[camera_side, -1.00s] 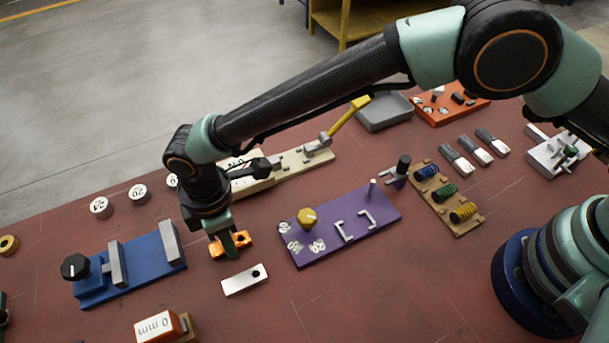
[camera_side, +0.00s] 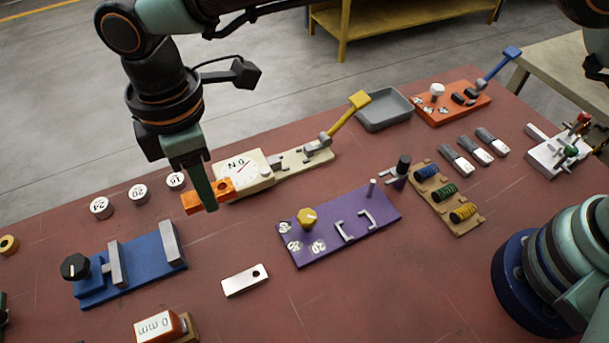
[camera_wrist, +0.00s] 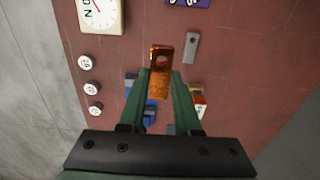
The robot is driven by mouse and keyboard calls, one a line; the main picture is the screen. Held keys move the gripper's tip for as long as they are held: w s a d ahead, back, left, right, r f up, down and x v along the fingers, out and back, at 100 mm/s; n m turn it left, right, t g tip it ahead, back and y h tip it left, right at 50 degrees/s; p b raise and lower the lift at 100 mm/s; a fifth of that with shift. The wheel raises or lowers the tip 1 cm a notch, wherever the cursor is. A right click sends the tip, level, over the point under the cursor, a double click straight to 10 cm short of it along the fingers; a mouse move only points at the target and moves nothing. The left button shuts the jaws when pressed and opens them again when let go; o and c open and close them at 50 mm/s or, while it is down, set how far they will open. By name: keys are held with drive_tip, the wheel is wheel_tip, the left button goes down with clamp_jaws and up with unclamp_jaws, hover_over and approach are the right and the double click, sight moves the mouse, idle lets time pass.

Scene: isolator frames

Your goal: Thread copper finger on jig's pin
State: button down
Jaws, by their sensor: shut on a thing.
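The copper finger is a short flat orange bar with a round hole near its end. In the side view the copper finger (camera_side: 191,204) is held above the table, left of the dial gauge. In the wrist view the copper finger (camera_wrist: 159,86) sits between my fingers, hole end pointing away. My gripper (camera_side: 207,194) is shut on it, and the near finger hides its middle. The pin is bare and well apart from the copper finger.
A silver plate with a hole (camera_side: 243,282) lies left of the jig. A yellow knob (camera_side: 307,218) and bracket-shaped metal guides (camera_side: 355,228) stand on the jig. A blue fixture (camera_side: 140,262), a dial gauge (camera_side: 241,172) and a yellow-handled clamp (camera_side: 345,118) stand nearby.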

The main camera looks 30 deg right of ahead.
wheel_tip(320, 180, up, 4)
drive_tip(key=shift+r, duration=0.1)
drive_tip(key=shift+d+r, duration=0.1)
drive_tip(key=shift+r, duration=0.1)
drive_tip(key=shift+w+d+r, duration=0.1)
drive_tip(key=shift+w+d, duration=0.1)
drive_tip(key=shift+d, duration=0.15)
drive_tip(key=w+d+f, duration=0.1)
drive_tip(key=d+f, duration=0.2)
drive_tip(key=d, duration=0.9)
hover_over(359, 200)
wheel_tip(359, 200, down, 4)
drive_tip(key=shift+r, duration=0.15)
drive_tip(key=shift+f, duration=2.9)
drive_tip(key=shift+f, duration=2.7)
